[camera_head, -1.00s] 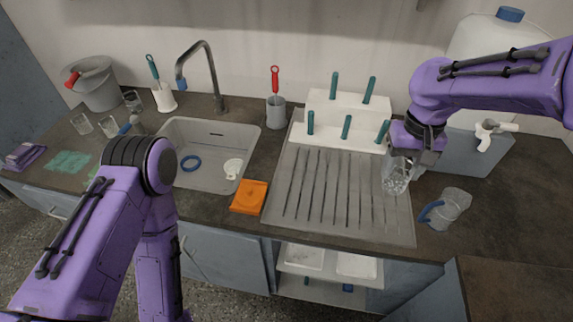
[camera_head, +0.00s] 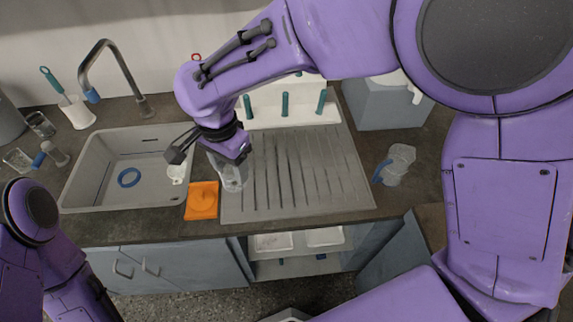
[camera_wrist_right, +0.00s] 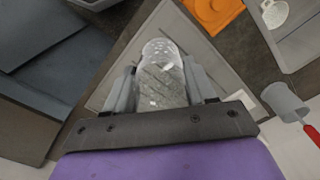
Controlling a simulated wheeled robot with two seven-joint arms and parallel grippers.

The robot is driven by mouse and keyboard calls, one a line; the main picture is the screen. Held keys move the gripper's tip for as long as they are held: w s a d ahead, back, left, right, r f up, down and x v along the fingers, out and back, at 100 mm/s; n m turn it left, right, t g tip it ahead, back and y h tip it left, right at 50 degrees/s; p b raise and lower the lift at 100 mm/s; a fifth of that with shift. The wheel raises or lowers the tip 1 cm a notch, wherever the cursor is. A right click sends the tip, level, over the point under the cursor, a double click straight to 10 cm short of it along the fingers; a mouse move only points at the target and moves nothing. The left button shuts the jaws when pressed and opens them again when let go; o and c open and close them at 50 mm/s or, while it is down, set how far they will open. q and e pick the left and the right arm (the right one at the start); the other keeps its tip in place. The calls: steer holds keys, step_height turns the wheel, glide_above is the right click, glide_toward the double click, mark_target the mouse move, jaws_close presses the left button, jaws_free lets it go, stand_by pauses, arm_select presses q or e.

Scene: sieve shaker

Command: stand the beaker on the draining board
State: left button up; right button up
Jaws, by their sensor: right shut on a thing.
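The clear glass beaker (camera_head: 233,178) is held by my right gripper (camera_head: 212,150) at the left edge of the grey ribbed draining board (camera_head: 300,205). In the right wrist view the beaker (camera_wrist_right: 161,75) sits between the two grey fingers (camera_wrist_right: 160,92), with the board (camera_wrist_right: 215,50) behind it. I cannot tell whether its base touches the board. My left arm shows at the left edge of the head view, but its gripper is out of view.
A sink (camera_head: 95,190) with a blue ring (camera_head: 129,178) and an orange item (camera_head: 202,201) lie left of the board. A white peg rack (camera_head: 290,115) stands behind it. A clear jug with a blue handle (camera_head: 397,163) lies to the right. The board's ribbed middle is clear.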

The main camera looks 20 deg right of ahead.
steer(key=w+d+f, duration=0.2)
steer(key=d+f, duration=0.1)
steer(key=f, duration=0.1)
steer(key=w+d+f+p, duration=0.1)
steer(key=w+d+f, duration=0.1)
steer(key=d+f, duration=0.1)
steer(key=w+d+f, duration=0.2)
steer(key=d+f, duration=0.2)
steer(key=d, duration=0.1)
steer(key=shift+w+d+f+p, duration=0.1)
steer(key=shift+w+f+p, duration=0.15)
steer(key=shift+f+p, duration=0.15)
steer(key=shift+w+f, duration=0.1)
steer(key=shift+f, duration=0.25)
steer(key=shift+f, duration=0.1)
steer(key=o, duration=1.2)
steer(key=shift+c, duration=0.2)
